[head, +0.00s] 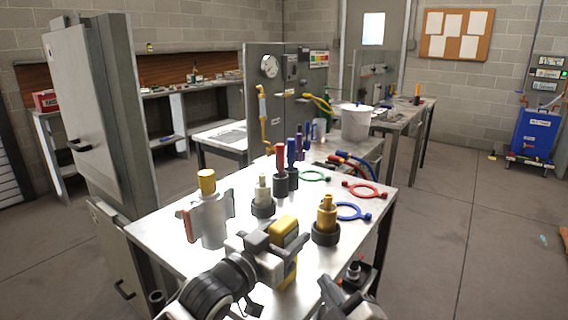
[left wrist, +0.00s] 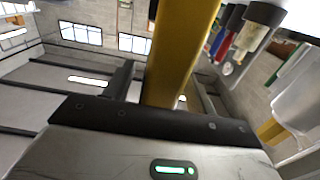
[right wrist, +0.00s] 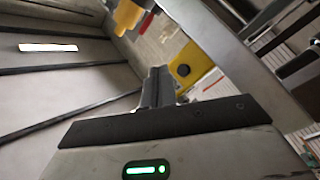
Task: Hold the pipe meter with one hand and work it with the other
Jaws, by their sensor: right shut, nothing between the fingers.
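The pipe meter is a yellow hand-sized device (head: 288,232) above the front of the metal table. My left gripper (head: 278,254) is shut on it; in the left wrist view the yellow body (left wrist: 182,50) rises between the fingers. The gripper hides part of it in the head view. My right gripper (head: 334,288) is low at the table's front edge, right of the meter and apart from it. In the right wrist view its fingers (right wrist: 157,78) are shut and empty, with the meter's yellow face and round black button (right wrist: 183,70) just beyond them.
The metal table (head: 160,235) holds a silver valve body with yellow cap (head: 209,215), a brass fitting on a black base (head: 326,222), a white-topped fitting (head: 262,195), red and blue-handled tools (head: 281,165), and several coloured rings (head: 365,190). A grey cabinet (head: 95,120) stands left.

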